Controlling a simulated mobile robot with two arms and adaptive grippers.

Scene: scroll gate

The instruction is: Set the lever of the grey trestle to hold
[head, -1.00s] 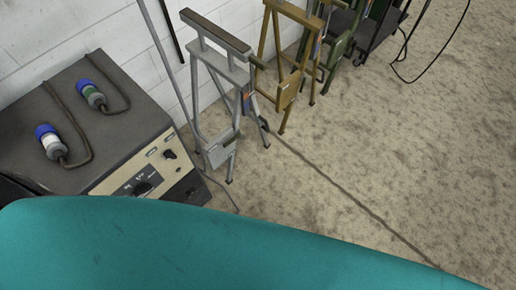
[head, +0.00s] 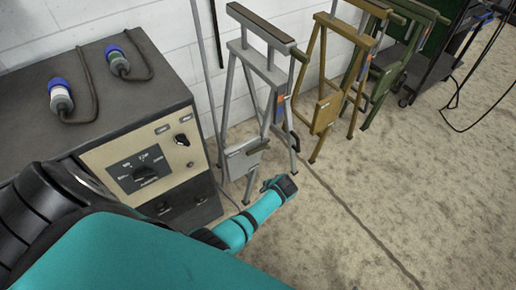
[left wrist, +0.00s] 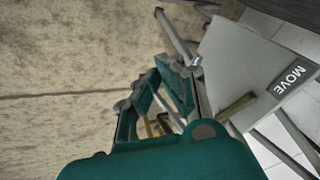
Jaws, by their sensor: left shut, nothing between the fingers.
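The grey trestle (head: 250,85) stands against the white wall, a grey plate (head: 240,160) low on its front. In the left wrist view the plate (left wrist: 245,62) fills the right side and bears a dark label reading MOVE (left wrist: 288,80). A brass-coloured bar, seemingly the lever (left wrist: 235,106), lies by the plate's lower edge, close to the label; its far side is hidden. My left gripper (head: 270,184) is low in front of the trestle, just right of and below the plate. In the wrist view the gripper (left wrist: 158,88) is shut and empty, left of the plate, apparently apart from the lever.
A mustard trestle (head: 327,90) and a green trestle (head: 392,70) stand to the right, with a dark cart (head: 440,55) beyond. A dark machine cabinet (head: 130,160) with knobs and cables is at left. Concrete floor (head: 400,185) at right is clear.

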